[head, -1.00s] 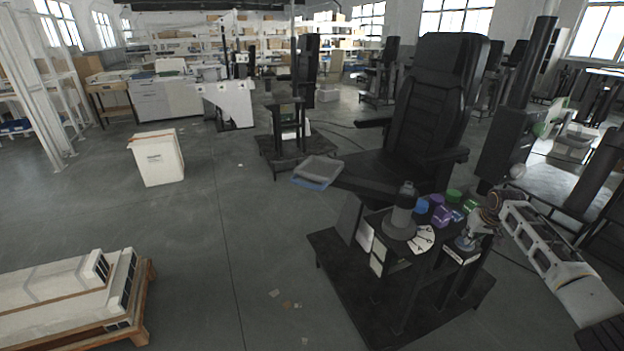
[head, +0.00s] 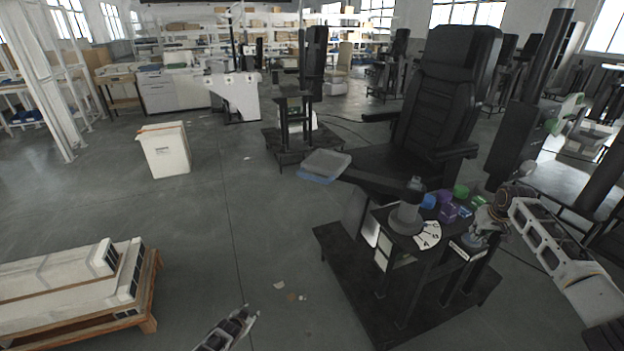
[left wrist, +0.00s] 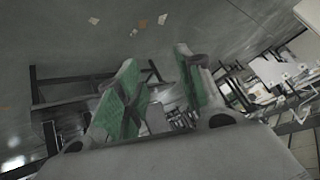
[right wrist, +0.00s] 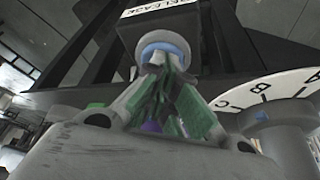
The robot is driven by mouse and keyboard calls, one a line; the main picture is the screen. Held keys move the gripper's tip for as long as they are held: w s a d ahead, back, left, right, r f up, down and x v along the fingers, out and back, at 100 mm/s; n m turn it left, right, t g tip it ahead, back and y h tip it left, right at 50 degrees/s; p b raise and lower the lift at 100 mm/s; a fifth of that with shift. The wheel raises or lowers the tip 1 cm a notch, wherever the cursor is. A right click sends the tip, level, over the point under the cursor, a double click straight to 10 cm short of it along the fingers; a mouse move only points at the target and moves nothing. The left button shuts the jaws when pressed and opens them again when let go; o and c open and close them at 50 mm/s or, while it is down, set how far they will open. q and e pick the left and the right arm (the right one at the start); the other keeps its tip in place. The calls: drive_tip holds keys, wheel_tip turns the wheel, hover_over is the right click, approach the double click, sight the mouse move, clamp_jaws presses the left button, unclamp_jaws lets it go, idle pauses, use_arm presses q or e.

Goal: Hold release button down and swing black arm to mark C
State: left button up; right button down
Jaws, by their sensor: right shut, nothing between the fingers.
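The grey column (head: 405,218) stands on a black stand at the right of the head view. The black arm (head: 378,184) runs from it to the left, with a tray (head: 327,163) at its far end. A white dial (head: 428,236) sits at the column's foot; its letters B and C show in the right wrist view (right wrist: 262,96). My right gripper (head: 470,243) is shut and empty; its fingertips (right wrist: 163,75) are at the blue-ringed release button (right wrist: 162,47) under a RELEASE label. Whether they press it I cannot tell. My left gripper (head: 242,318) is open and empty, low, left of the stand (left wrist: 158,80).
Purple (head: 448,212), green (head: 461,191) and blue (head: 429,201) items crowd the stand top beside the column. A black chair (head: 452,100) stands behind. A white bin (head: 165,150) and a loaded pallet (head: 75,290) are at left.

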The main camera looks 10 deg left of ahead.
use_arm(q)
drive_tip(key=w+d+r+m+t, duration=0.1)
drive_tip(key=w+r+t, duration=0.1)
drive_tip(key=w+r, duration=0.6)
drive_tip(key=w+d+r+m+t+h, duration=0.1)
drive_tip(key=w+r, duration=0.3)
drive_tip(key=r, duration=0.9)
drive_tip(key=w+d+r+t, duration=0.2)
drive_tip(key=w+r, duration=0.4)
drive_tip(key=r, duration=0.4)
drive_tip(key=d+r+m+t+h, duration=0.2)
drive_tip(key=d+r+m, duration=0.25)
drive_tip(key=r, duration=0.95)
drive_tip(key=m+h, duration=0.2)
drive_tip(key=m, duration=0.7)
approach(311, 178)
drive_tip(key=shift+s+a+r+m+g, duration=0.1)
drive_tip(key=shift+s+a+m+g, duration=0.1)
drive_tip(key=shift+m, duration=0.35)
drive_tip(key=shift+s+a+r+m+g, duration=0.1)
drive_tip(key=shift+s+r+m+g, duration=0.1)
drive_tip(key=shift+m, duration=0.3)
drive_tip(key=shift+w, duration=0.15)
drive_tip(key=shift+x, duration=5.85)
